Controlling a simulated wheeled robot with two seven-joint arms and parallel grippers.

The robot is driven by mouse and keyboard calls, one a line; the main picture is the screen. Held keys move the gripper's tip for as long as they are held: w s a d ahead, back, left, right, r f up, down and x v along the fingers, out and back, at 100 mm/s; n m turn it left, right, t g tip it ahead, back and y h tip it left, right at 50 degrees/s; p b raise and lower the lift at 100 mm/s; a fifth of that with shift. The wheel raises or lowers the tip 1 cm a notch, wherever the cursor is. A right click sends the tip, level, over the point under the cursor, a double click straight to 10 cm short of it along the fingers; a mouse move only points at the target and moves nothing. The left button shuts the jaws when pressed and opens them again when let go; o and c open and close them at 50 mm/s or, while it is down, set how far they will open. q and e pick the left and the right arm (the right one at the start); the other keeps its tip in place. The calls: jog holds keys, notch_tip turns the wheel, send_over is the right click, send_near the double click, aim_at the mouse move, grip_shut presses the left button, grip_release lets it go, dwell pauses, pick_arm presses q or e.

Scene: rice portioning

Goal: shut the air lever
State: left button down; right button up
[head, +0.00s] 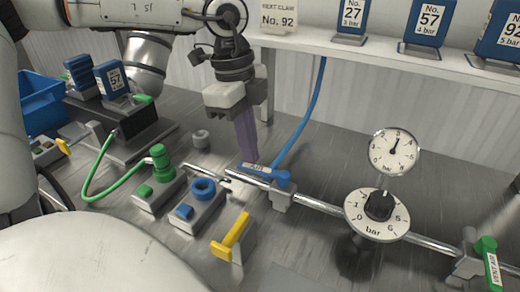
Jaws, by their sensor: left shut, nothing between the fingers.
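The air lever (270,173) is blue with a white AIR label. It sits on the metal pipe left of centre in the head view, and its handle lies roughly along the pipe, with its free end to the left. My left gripper (248,158) comes down from above with its purple fingers shut and empty. Its fingertips are right at the handle's free end, seemingly just behind it. I cannot tell whether they touch. My right gripper is not in view.
A pressure gauge (395,152) and a regulator knob (379,204) stand to the right on the pipe. A green vent lever (488,262) is at far right. A blue hose (309,115) rises behind the air lever. A yellow handle (232,236) and blue ring fitting (203,189) are in front.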

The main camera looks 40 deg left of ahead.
pick_arm(q)
jog(key=shift+s+d, duration=0.1)
jog(key=shift+s, duration=0.05)
jog(key=shift+s+d+b, duration=0.2)
jog(key=shift+s, duration=0.3)
jog(key=shift+s+d+b, duration=0.15)
jog(key=shift+s, duration=0.3)
jog(key=shift+s+d+b, duration=0.45)
jog(key=shift+s+d, duration=0.15)
jog(key=shift+s, duration=0.35)
